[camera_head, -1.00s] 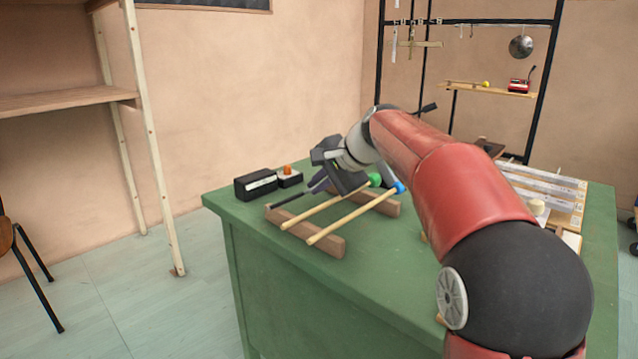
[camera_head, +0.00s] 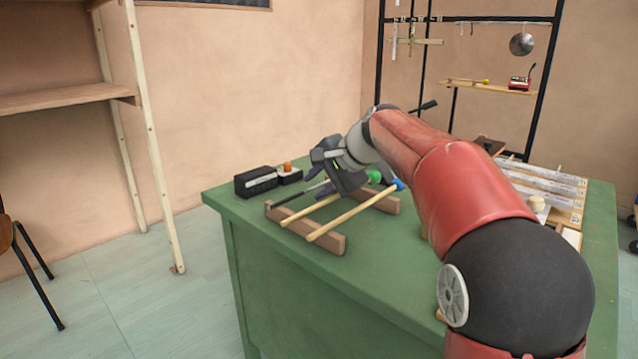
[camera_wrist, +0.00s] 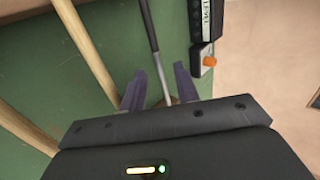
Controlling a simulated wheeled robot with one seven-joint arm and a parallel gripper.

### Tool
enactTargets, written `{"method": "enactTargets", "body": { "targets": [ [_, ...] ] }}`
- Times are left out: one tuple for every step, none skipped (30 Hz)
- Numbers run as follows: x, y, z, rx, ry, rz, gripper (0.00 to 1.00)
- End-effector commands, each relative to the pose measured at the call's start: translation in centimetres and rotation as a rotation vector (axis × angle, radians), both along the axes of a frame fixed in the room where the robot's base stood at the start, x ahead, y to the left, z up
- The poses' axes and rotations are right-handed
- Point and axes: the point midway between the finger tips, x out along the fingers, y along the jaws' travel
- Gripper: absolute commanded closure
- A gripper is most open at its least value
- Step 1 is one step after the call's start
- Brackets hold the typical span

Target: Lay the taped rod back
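The taped rod (camera_head: 290,198) has a dark wrapped end and a thinner grey shaft. It lies across the wooden rack (camera_head: 335,243) on its left side, beside two pale mallets. My gripper (camera_head: 322,184) is at the far part of the rod. In the wrist view the rod (camera_wrist: 149,32) runs between the fingertips of my gripper (camera_wrist: 160,72). Both fingers stand apart from the rod with gaps on each side, so the gripper is open around it. The rod's far end is hidden by the gripper.
A pale mallet (camera_head: 345,217) lies closest on the rack; green and blue heads show beyond my gripper. A black box (camera_head: 256,182) and a small unit with an orange knob (camera_head: 287,167) stand close left of the rod. The green table's (camera_head: 385,270) front is clear.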

Motion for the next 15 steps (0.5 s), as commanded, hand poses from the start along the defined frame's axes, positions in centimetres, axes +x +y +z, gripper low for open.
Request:
{"method": "enactTargets", "body": {
  "targets": [
    [0.0, 0.0, 0.0, 0.000, 0.000, 0.000, 0.69],
    [0.0, 0.0, 0.0, -0.001, 0.001, 0.000, 0.69],
    [0.0, 0.0, 0.0, 0.000, 0.000, 0.000, 0.69],
    [-0.1, -0.1, 0.1, 0.000, 0.000, 0.000, 0.69],
    [-0.2, -0.2, 0.3, 0.000, -0.001, -0.001, 0.69],
    [-0.3, -0.4, 0.6, 0.000, -0.002, -0.001, 0.69],
    [-0.5, -0.6, 0.9, 0.000, -0.003, -0.002, 0.69],
    [-0.7, -0.8, 1.2, 0.000, -0.003, -0.002, 0.69],
    [-1.0, -1.2, 1.7, 0.000, -0.003, -0.002, 0.69],
    [-1.3, -1.4, 2.0, 0.000, -0.003, -0.002, 0.69],
    [-1.5, -1.7, 2.4, -0.001, -0.003, -0.003, 0.69],
    [-1.9, -2.1, 3.0, 0.000, -0.003, -0.002, 0.69],
    [-2.2, -2.4, 3.3, -0.001, -0.003, -0.003, 0.69],
    [-2.4, -2.7, 3.7, 0.000, -0.003, -0.002, 0.69],
    [-2.7, -3.0, 4.1, 0.000, -0.002, -0.001, 0.69]
  ]
}}
